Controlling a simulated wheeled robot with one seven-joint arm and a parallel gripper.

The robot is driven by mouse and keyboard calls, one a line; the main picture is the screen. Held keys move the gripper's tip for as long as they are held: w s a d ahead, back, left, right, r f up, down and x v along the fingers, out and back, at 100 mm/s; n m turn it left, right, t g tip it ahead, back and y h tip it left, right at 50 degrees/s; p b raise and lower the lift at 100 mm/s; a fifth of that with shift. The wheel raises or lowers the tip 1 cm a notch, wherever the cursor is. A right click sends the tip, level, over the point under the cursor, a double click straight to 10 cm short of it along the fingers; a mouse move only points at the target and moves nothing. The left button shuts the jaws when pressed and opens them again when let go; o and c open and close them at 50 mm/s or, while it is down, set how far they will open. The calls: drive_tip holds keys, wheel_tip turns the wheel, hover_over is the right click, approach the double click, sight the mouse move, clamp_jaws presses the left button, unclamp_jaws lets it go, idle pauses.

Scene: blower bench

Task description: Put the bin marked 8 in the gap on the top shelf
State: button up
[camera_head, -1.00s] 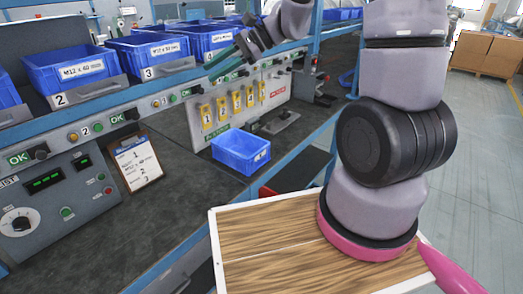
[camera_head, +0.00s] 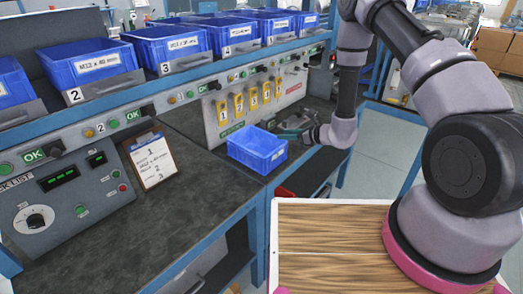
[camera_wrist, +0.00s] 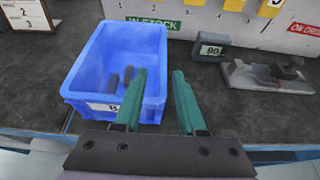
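The bin marked 8 is a small blue open bin (camera_head: 257,150) on the dark bench top. It also shows in the wrist view (camera_wrist: 88,75), with part of its white label visible at the front. Two dark elongated shapes show inside; I cannot tell what they are. My gripper (camera_wrist: 158,72) has two green fingers spread apart. In the wrist view the left finger overlaps the bin's inside and the right finger is outside, beside its right wall. In the head view my gripper (camera_head: 295,128) is at the bin's right. The top shelf (camera_head: 125,97) holds a row of blue bins; I cannot make out the gap.
A panel with yellow numbered tags (camera_head: 240,103) stands behind the bin. A small display marked 90 (camera_wrist: 211,47) and a grey metal fixture (camera_wrist: 262,76) lie to its right. A clipboard (camera_head: 152,161) leans at the left. The bench front is clear.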

drive_tip(key=x, duration=0.8)
drive_tip(key=shift+w+f, duration=0.15)
drive_tip(key=shift+f, duration=0.3)
clamp_jaws()
drive_tip(key=shift+r, duration=0.1)
idle(0.8)
